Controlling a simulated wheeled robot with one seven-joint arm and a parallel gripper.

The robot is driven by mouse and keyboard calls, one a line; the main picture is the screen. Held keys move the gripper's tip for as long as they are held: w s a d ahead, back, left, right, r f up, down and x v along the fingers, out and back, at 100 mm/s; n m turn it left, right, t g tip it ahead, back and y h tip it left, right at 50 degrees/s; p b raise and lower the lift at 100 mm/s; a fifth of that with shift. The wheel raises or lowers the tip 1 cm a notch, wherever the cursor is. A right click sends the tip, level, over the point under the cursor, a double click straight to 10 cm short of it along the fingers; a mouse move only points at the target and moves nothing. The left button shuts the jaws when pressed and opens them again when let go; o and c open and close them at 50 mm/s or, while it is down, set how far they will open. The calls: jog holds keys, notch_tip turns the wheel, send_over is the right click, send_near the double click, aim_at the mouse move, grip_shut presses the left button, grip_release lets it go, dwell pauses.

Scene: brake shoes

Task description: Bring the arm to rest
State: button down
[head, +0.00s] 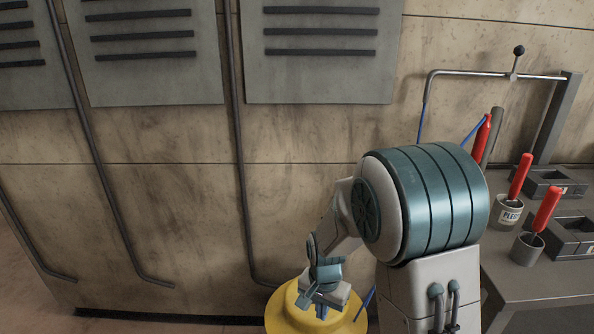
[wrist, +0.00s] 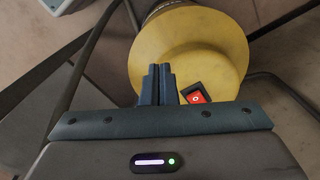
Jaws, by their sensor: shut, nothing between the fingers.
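My gripper (head: 328,287) hangs low in front of my body in the head view, with the arm folded down beside the big teal joint. In the wrist view its two dark fingers (wrist: 162,84) stand pressed together with nothing between them. A yellow round-topped object (wrist: 190,55) lies beyond the fingertips in the wrist view. It also shows behind and under my gripper in the head view (head: 285,318). I cannot tell whether the fingers touch it.
A grey workbench (head: 545,285) stands at the right. It carries red-handled tools in cups (head: 509,212) and dark bins (head: 578,237). A metal frame (head: 500,75) rises behind them. A stained wall with vented grey panels (head: 325,50) fills the back. A red switch (wrist: 197,95) sits near the yellow object.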

jog(key=s+d+r+n+t+p, duration=0.1)
jog(key=s+r+p, duration=0.4)
jog(key=r, duration=0.7)
jog(key=s+d+r+n+t+p, duration=0.1)
jog(key=s+d+r+p, duration=0.4)
jog(key=r, duration=0.7)
jog(key=s+d+r+n+p, duration=0.3)
jog(key=s+r+p, duration=0.2)
jog(key=r+p, duration=0.3)
notch_tip(320, 180, up, 4)
jog(key=shift+r+n+t+p, duration=0.2)
jog(key=shift+n+t+p, duration=0.1)
jog(key=shift+t+p, duration=0.1)
